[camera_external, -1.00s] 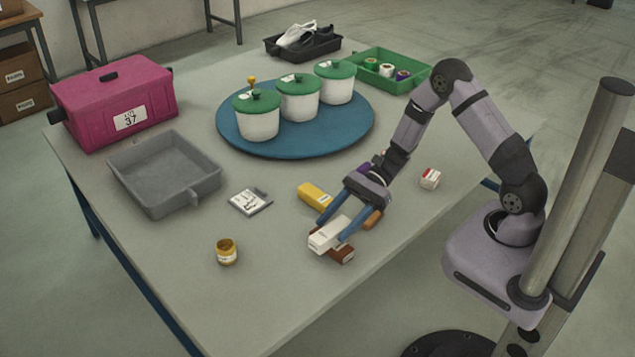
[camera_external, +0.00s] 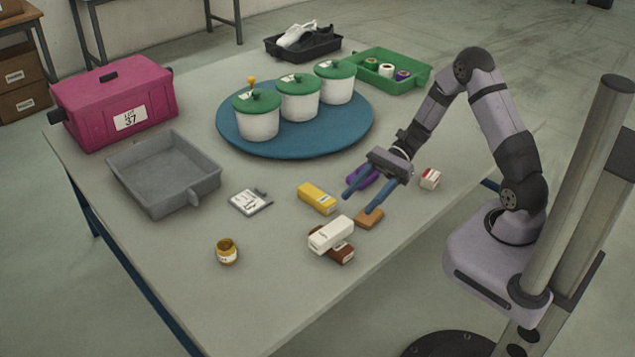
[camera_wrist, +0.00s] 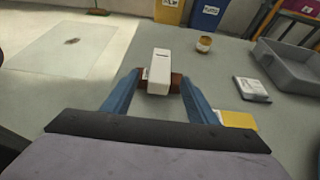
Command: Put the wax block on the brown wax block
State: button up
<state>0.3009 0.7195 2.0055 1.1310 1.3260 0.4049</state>
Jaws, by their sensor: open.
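The white wax block (camera_external: 331,233) lies on top of the dark brown wax block (camera_external: 342,255), set crosswise so that the brown block sticks out beneath it. In the wrist view the white block (camera_wrist: 159,70) shows ahead, between the fingers in the picture, with ends of the brown block (camera_wrist: 175,84) visible on both sides. My gripper (camera_external: 362,204) is open and empty, above and behind the pair toward the arm, apart from both blocks. Its blue fingers also show in the wrist view (camera_wrist: 160,100).
A yellow block (camera_external: 317,198), an orange-brown block (camera_external: 369,218), a purple item (camera_external: 362,176) and a small red-and-white box (camera_external: 430,179) lie near my gripper. The front table corner is clear.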

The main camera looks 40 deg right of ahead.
jog(key=s+d+n+g+h, duration=0.3)
jog(key=s+n+h, duration=0.3)
jog(key=s+n, duration=0.3)
jog(key=s+d+n+t+h, duration=0.3)
jog(key=s+d+n+h, duration=0.1)
jog(key=d+n+h, duration=0.3)
jog(key=shift+s+d+r+n, duration=0.15)
jog(key=shift+s+d+n, duration=0.25)
jog(key=shift+d+n, duration=0.55)
notch_tip(320, 180, up, 21)
jog(key=p, duration=2.1)
jog(key=shift+r, duration=0.15)
